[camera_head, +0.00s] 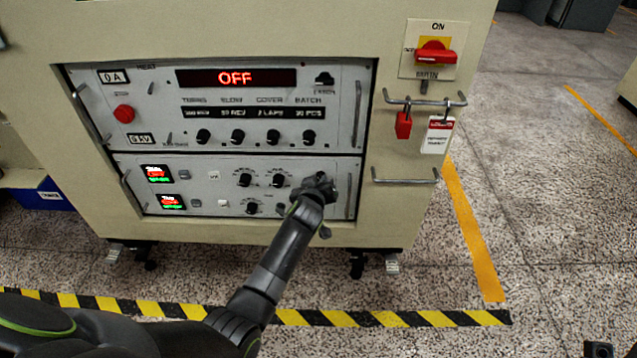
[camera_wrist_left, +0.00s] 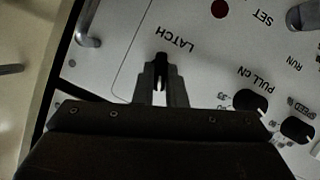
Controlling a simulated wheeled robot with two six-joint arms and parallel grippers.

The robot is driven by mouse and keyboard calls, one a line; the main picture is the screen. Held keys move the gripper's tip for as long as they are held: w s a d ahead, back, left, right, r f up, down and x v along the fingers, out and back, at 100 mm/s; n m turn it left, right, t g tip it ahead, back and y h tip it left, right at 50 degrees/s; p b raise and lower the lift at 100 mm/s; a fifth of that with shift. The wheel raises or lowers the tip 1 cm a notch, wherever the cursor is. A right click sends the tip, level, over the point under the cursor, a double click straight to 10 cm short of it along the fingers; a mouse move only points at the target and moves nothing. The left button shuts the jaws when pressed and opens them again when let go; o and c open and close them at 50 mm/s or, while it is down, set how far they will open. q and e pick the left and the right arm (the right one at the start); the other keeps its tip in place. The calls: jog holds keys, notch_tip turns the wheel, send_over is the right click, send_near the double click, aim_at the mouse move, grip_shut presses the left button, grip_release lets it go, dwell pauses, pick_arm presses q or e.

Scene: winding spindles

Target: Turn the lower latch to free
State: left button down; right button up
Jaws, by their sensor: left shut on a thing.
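The lower latch (camera_wrist_left: 161,62) is a small dark piece beside the printed word LATCH in the left wrist view. My left gripper (camera_wrist_left: 160,82) is shut on it, with a finger on either side. In the head view, my left gripper (camera_head: 318,187) is at the right end of the lower panel (camera_head: 215,178) and hides the latch. The latch's exact angle is hard to tell. A small dark part at the bottom right edge of the head view may belong to my right gripper; its jaws cannot be made out.
Black knobs (camera_head: 278,180) sit left of the gripper, and a metal handle (camera_head: 349,195) sits to its right. The upper panel's display (camera_head: 236,77) reads OFF. A red switch (camera_head: 435,55) and red padlock (camera_head: 403,125) are at the right. Striped floor tape (camera_head: 330,318) runs in front.

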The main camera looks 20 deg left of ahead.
pick_arm(q)
jog(key=shift+d+m+g+y+b, duration=0.15)
jog(key=shift+m+g+y+b, duration=0.3)
jog(key=shift+m+y, duration=0.8)
jog(key=shift+m, duration=0.35)
jog(key=c, duration=1.5)
grip_release()
jog(key=shift+h, duration=0.25)
